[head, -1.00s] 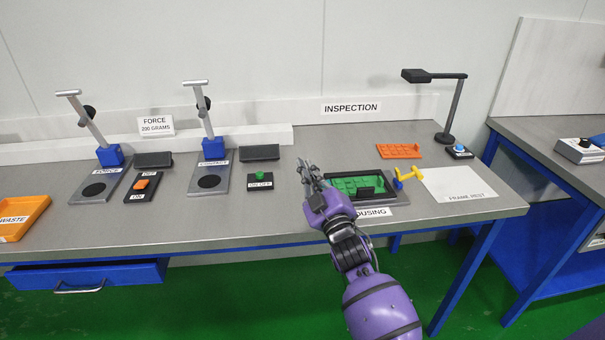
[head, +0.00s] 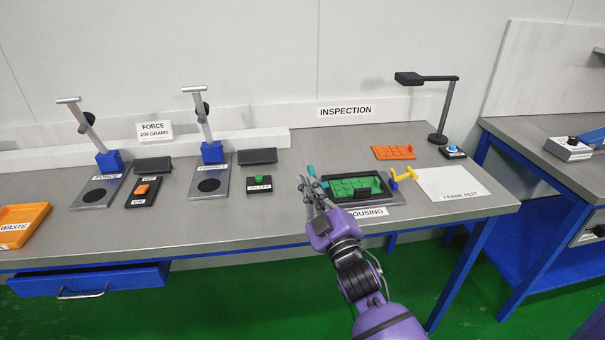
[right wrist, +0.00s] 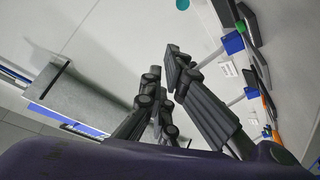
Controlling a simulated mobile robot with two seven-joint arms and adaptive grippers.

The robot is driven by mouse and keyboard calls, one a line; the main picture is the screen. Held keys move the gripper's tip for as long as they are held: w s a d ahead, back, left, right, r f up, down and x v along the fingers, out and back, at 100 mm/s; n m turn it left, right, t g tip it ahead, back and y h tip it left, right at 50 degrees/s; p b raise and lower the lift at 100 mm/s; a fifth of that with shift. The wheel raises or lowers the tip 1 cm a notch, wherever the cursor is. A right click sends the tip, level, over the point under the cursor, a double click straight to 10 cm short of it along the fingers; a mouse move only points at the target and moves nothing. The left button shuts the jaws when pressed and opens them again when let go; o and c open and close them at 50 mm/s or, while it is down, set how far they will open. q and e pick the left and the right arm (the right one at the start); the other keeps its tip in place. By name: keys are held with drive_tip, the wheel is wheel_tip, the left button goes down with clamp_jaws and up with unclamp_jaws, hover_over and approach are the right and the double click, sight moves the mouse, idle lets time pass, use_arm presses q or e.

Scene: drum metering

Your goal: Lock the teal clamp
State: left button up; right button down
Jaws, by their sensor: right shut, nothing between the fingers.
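The teal clamp (head: 311,171) shows as a short teal handle at the left rear corner of the dark housing fixture (head: 372,201); its lower part is hidden behind my right gripper. A green part (head: 352,187) lies in the fixture. A yellow clamp (head: 404,175) sits at the fixture's right side. My right gripper (head: 304,186) is shut and empty, just in front of the teal handle; I cannot tell whether they touch. In the right wrist view the gripper's fingers (right wrist: 163,66) are seen close up, with a round teal end (right wrist: 182,4) at the top edge. My left gripper is out of view.
An orange tray (head: 393,152), a lamp (head: 438,138) and a white frame-rest sheet (head: 450,185) lie to the right. The bench front before the button is clear.

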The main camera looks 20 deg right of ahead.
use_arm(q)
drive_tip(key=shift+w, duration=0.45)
use_arm(e)
drive_tip(key=shift+v, duration=1.05)
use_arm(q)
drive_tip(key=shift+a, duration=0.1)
use_arm(e)
drive_tip(key=shift+a+r, duration=0.15)
drive_tip(key=shift+a, duration=0.05)
